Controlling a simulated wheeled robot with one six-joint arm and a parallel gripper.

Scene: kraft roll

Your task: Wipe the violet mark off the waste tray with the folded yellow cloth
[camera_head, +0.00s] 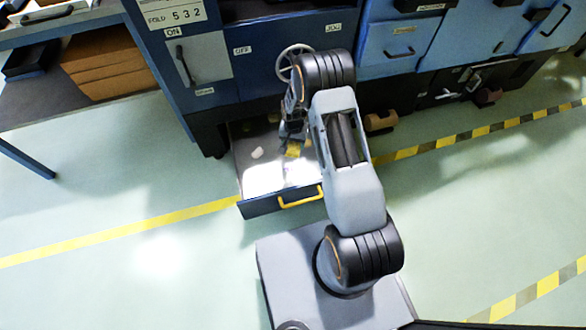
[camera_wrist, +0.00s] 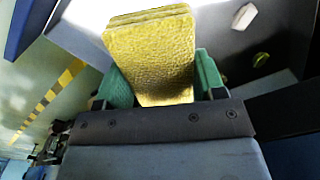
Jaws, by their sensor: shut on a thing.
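The folded yellow cloth (camera_wrist: 150,50) is between the two green fingers of my gripper (camera_wrist: 162,82), which is shut on it. In the head view the cloth (camera_head: 293,150) shows as a small yellow patch below my gripper (camera_head: 291,138), partly hidden by my arm. The waste tray (camera_head: 262,180) is pulled out low at the front of the blue machine, with a yellow handle on its front. The cloth is over the tray's inside; I cannot tell whether it touches the floor. I cannot make out the violet mark in either view.
Pale scraps lie in the tray, one (camera_head: 257,153) left of the cloth; another (camera_wrist: 244,17) shows in the wrist view. The blue machine (camera_head: 270,60) rises behind the tray, with a handwheel (camera_head: 290,62) above it. A brown piece (camera_head: 380,121) lies right of the tray. The floor left is clear.

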